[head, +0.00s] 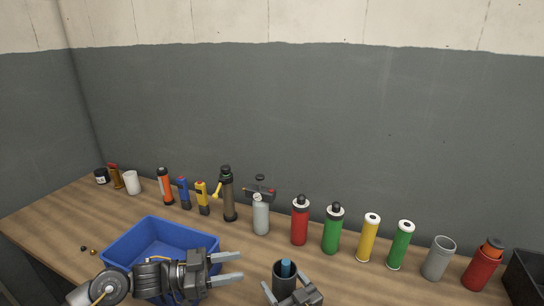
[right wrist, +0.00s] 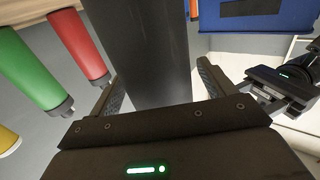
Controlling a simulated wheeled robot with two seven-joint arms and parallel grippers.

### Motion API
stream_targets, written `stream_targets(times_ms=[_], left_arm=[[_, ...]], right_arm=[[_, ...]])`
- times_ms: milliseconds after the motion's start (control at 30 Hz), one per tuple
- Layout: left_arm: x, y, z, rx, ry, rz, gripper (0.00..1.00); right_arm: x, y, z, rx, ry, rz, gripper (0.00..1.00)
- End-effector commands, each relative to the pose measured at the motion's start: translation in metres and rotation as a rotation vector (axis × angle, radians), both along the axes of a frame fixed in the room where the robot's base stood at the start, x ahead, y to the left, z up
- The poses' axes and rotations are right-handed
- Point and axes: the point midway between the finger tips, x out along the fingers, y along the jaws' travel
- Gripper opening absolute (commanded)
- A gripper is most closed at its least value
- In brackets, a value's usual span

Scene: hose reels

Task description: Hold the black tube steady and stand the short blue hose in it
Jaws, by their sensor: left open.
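The black tube (head: 279,284) stands upright at the front of the table in the head view. The short blue hose (head: 286,267) is in its mouth, with its top end showing a little above the rim; the rest is hidden inside. My right gripper (head: 287,291) is shut on the tube, whose dark wall (right wrist: 140,45) runs between the two fingers in the right wrist view. The hose does not show in that view. My left gripper (head: 230,268) is open and empty, left of the tube, its fingers pointing right towards it and apart from it.
A blue bin (head: 150,226) stands left, partly behind my left arm. Along the back stand a grey bottle (head: 261,215), red bottle (head: 299,222), green bottle (head: 332,230), yellow cylinder (head: 368,238), grey cup (head: 438,258) and red container (head: 480,268). A dark box (head: 525,275) is far right.

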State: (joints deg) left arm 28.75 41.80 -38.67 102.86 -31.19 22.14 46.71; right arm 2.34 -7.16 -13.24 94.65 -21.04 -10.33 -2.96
Motion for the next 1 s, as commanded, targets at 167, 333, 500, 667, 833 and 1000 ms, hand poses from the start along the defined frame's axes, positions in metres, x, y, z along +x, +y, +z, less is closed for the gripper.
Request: stream_targets(times_ms=[167, 333, 500, 667, 833, 1000], left_arm=[[0.0, 0.0, 0.0, 0.0, 0.0, 0.0, 0.46], [0.0, 0.0, 0.0, 0.0, 0.0, 0.0, 0.46], [0.0, 0.0, 0.0, 0.0, 0.0, 0.0, 0.46], [0.0, 0.0, 0.0, 0.0, 0.0, 0.0, 0.46], [0.0, 0.0, 0.0, 0.0, 0.0, 0.0, 0.46], [0.0, 0.0, 0.0, 0.0, 0.0, 0.0, 0.46]], right_arm=[[0.0, -0.001, 0.0, 0.0, 0.0, 0.0, 0.82], [-0.013, -0.009, -0.001, -0.001, 0.0, -0.001, 0.82], [-0.041, -0.029, -0.001, -0.004, 0.001, -0.001, 0.82], [-0.068, -0.047, -0.001, -0.003, 0.001, -0.001, 0.82], [-0.089, -0.061, -0.001, -0.002, 0.001, 0.0, 0.82], [-0.098, -0.067, 0.0, 0.0, 0.0, 0.0, 0.82]])
